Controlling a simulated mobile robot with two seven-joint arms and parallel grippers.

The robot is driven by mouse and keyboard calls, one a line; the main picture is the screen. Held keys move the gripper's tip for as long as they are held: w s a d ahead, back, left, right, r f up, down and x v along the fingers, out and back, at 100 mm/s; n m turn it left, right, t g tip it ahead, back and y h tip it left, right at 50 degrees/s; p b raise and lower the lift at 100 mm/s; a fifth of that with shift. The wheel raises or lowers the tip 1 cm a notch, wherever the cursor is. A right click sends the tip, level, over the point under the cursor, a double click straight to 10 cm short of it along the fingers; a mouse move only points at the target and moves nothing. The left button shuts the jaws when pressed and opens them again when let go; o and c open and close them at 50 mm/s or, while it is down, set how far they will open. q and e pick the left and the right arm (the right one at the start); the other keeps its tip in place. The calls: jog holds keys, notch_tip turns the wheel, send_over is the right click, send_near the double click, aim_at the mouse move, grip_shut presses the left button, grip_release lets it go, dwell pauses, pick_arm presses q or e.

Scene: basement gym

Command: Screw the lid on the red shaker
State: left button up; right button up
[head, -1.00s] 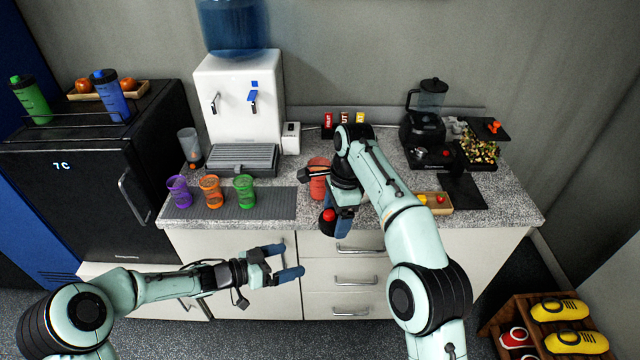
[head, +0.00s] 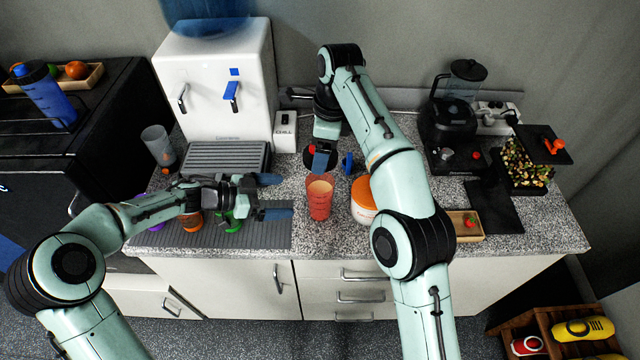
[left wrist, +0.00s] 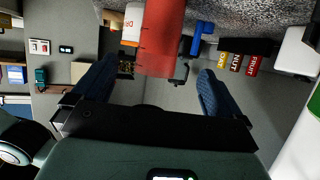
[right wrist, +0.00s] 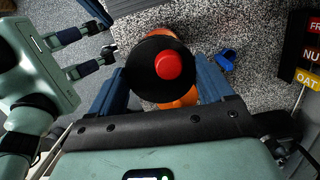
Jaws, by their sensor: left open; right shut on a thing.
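The red shaker (head: 320,200) stands upright and uncovered on the counter, with something pale inside. It also shows in the left wrist view (left wrist: 160,42), ahead of the fingers and apart from them. My left gripper (head: 274,197) is open and empty, just left of the shaker and pointing at it. My right gripper (right wrist: 160,85) is shut on the black lid (right wrist: 143,86) with its red cap. In the head view the lid (head: 311,161) shows behind the shaker, partly hidden by a finger; its exact height is hard to tell.
An orange-and-white tub (head: 362,208) stands right of the shaker, partly behind my right arm. A blue item (head: 347,163) is behind them. Purple, orange (head: 191,221) and green cups stand on the grey mat (head: 265,236) at left. A water dispenser (head: 215,95) stands behind.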

aim_at(320, 195)
jog(key=shift+s, duration=0.1)
dwell(0.4)
pick_arm(q)
jog(key=x, duration=1.2)
jog(key=shift+r, duration=0.1)
pick_arm(e)
jog(key=shift+r, duration=0.1)
pick_arm(q)
jog(key=c, duration=1.5)
pick_arm(e)
jog(key=shift+f, duration=2.55)
jog(key=shift+f, duration=0.1)
jog(key=shift+f, duration=0.75)
